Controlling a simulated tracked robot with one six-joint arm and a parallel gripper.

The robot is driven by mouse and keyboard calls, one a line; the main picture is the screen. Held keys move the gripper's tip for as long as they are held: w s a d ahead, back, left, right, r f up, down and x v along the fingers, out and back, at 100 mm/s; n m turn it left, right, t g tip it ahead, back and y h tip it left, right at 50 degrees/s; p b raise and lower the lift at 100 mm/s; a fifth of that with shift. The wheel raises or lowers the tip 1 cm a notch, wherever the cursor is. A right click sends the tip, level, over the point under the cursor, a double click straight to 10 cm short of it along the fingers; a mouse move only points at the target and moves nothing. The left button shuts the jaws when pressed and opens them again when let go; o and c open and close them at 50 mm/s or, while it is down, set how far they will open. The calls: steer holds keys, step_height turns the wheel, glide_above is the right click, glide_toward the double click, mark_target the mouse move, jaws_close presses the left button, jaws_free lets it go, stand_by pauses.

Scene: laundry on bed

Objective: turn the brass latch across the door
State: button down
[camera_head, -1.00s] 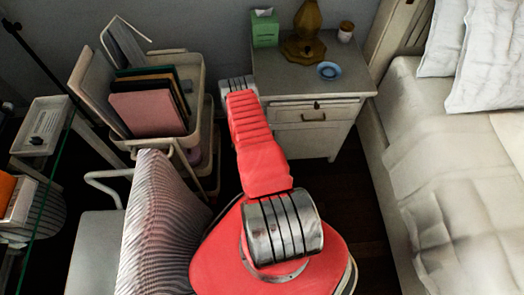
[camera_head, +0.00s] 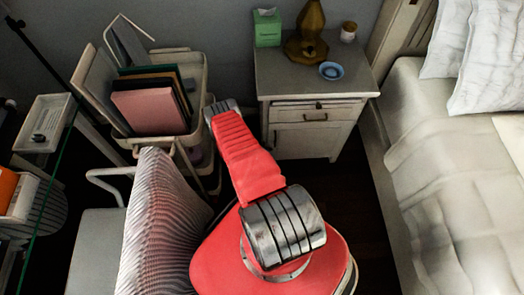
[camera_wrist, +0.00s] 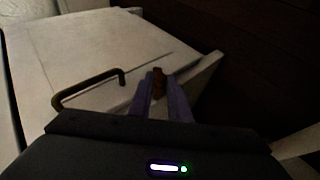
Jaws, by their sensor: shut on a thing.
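The brass latch (camera_wrist: 158,76) shows in the wrist view as a small brownish piece at the edge of a pale door (camera_wrist: 75,55). My gripper (camera_wrist: 159,92) is shut on it, one purple-grey finger on each side. The fingers hide its lower part, so I cannot tell its exact angle. A dark bar handle (camera_wrist: 88,88) is on the pale front, left of the fingers. In the head view my arm reaches toward the upper left and my gripper is hidden.
A pale nightstand (camera_head: 320,80) with a lamp (camera_head: 309,30), a blue dish (camera_head: 331,71) and a green box (camera_head: 267,28) stands at the back. A bed (camera_head: 440,150) is at right. A cart with folders (camera_head: 150,110) and a striped chair (camera_head: 155,215) are at left.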

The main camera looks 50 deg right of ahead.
steer(key=shift+w+a+f, duration=0.1)
steer(key=shift+w+a, duration=0.05)
steer(key=shift+w, duration=0.05)
stand_by(0.3)
steer(key=c, duration=1.6)
jaws_free()
steer(key=shift+s, duration=0.1)
steer(key=shift+c, duration=0.2)
step_height(320, 180, up, 10)
